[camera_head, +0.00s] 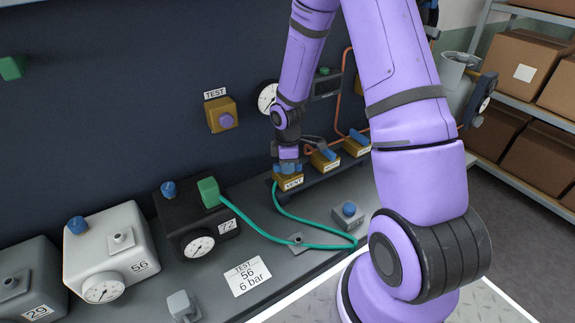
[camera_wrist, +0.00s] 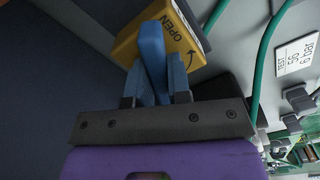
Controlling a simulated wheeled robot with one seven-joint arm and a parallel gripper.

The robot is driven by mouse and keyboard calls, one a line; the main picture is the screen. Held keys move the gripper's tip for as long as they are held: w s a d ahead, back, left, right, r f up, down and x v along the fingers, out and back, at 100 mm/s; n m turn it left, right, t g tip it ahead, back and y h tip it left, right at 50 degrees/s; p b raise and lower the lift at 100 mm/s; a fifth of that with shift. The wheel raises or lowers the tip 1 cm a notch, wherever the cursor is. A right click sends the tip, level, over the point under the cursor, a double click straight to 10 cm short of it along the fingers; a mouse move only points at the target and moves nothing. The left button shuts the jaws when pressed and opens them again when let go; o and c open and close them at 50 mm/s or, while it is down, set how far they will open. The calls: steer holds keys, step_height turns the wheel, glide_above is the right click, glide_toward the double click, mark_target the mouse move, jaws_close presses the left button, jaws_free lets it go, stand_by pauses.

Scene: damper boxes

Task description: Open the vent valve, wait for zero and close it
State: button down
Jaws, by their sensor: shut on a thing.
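The vent valve (camera_head: 289,183) is a yellow block labelled VENT on the bench at the wall. In the wrist view its yellow face (camera_wrist: 186,50) shows OPEN and a curved arrow. My gripper (camera_head: 288,166) reaches down onto it from above. In the wrist view the blue fingers (camera_wrist: 157,88) are shut on the blue valve lever (camera_wrist: 151,45). The lever's exact turn against the block is hard to tell. A round white gauge (camera_head: 266,98) on the wall is partly hidden by my arm; its needle is unreadable.
Two more yellow valves (camera_head: 324,159) (camera_head: 356,147) stand right of the vent. A green hose (camera_head: 320,246) loops from the black box 72 (camera_head: 176,211). White box 56 (camera_head: 103,250), grey box 29 (camera_head: 30,275) and a card reading TEST 56 6 bar (camera_head: 248,277) are left and front.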

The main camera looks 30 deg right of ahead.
steer(key=m, duration=0.6)
steer(key=shift+m, duration=0.3)
steer(key=m, duration=0.6)
stand_by(0.4)
steer(key=c, duration=1.1)
jaws_free()
steer(key=shift+o, duration=0.2)
step_height(320, 180, up, 11)
